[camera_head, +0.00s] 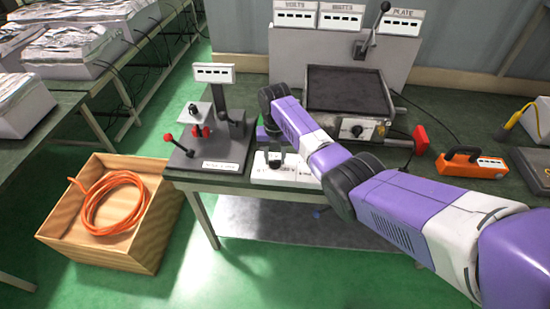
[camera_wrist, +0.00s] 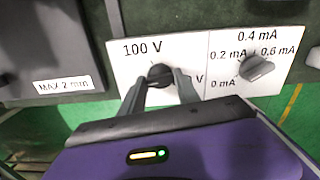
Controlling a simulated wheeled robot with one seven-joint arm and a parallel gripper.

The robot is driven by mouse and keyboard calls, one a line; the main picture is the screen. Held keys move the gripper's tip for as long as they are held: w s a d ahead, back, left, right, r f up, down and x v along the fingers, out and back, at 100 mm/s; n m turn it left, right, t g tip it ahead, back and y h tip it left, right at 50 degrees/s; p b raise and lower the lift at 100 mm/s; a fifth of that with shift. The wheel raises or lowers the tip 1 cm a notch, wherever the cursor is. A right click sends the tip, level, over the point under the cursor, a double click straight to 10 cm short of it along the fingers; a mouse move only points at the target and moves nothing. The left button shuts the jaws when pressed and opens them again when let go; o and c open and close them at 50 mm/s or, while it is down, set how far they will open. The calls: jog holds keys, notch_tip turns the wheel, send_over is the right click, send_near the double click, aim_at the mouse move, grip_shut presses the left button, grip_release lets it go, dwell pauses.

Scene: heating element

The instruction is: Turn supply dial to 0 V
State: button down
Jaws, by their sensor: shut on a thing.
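The black supply dial (camera_wrist: 159,72) sits on a white panel (camera_wrist: 125,72) in the wrist view. A "100 V" label is at its upper left. Another label ending in "V" at its right is partly covered by a finger. My gripper (camera_wrist: 161,80) has one finger on each side of the dial and is shut on it. The dial's pointer direction is hard to tell. In the head view, my gripper (camera_head: 274,157) is over the white panel (camera_head: 300,175) at the bench's front edge, and the dial is hard to make out there.
A grey dial (camera_wrist: 257,68) marked in mA sits to the right on the same panel. A dark stand (camera_head: 212,150) is to the left. A hot-plate unit (camera_head: 348,88), a red-ended handle (camera_head: 420,139) and an orange tool (camera_head: 470,162) are right. A wooden crate (camera_head: 60,222) stands on the floor.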

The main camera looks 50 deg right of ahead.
aim_at(275, 161)
jog(key=n+b, duration=0.2)
jog(key=n, duration=0.2)
jog(key=shift+n+b, duration=0.6)
jog(key=shift+b, duration=0.15)
jog(key=shift+a+r+n, duration=0.1)
jog(key=shift+n, duration=0.2)
jog(key=c, duration=0.9)
grip_release()
jog(key=shift+r+b, duration=0.85)
jog(key=shift+r, duration=3.05)
